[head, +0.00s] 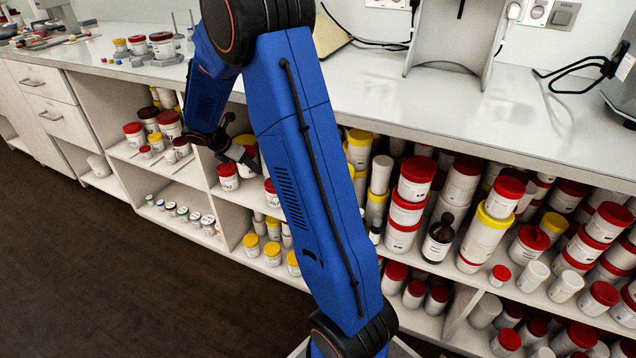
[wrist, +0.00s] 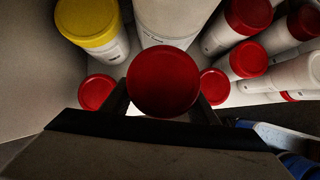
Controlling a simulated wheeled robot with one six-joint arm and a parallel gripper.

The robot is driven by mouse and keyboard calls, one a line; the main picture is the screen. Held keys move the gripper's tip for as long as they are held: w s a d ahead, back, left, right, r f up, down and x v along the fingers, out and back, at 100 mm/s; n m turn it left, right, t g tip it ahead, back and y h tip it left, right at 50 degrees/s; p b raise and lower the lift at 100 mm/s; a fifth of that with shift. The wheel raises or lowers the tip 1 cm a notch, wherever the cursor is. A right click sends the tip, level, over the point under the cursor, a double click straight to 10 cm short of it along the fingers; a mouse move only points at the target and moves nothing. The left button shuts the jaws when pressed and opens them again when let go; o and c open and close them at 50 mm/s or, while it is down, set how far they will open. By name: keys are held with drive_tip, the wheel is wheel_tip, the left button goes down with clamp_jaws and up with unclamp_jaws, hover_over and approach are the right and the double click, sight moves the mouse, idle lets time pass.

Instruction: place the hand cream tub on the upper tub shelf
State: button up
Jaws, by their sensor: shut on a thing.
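A tub with a round red lid (wrist: 163,82) sits between the two fingers of my gripper (wrist: 163,104) in the wrist view. My gripper is shut on it; the lid hides most of its body, and its label cannot be read. In the head view my gripper (head: 244,158) reaches into the upper shelf (head: 240,197) under the counter, partly hidden behind my blue arm. I cannot tell whether the held tub touches the shelf.
In the wrist view a yellow-lidded tub (wrist: 90,25), a large white container (wrist: 172,18) and small red-lidded tubs (wrist: 97,92) (wrist: 213,86) stand close around the held tub. More red-lidded tubs (wrist: 249,60) crowd the right. A pale divider wall is at left.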

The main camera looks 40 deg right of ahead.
drive_tip(key=shift+f, duration=5)
drive_tip(key=shift+f, duration=0.2)
drive_tip(key=o, duration=1.2)
drive_tip(key=shift+r, duration=0.1)
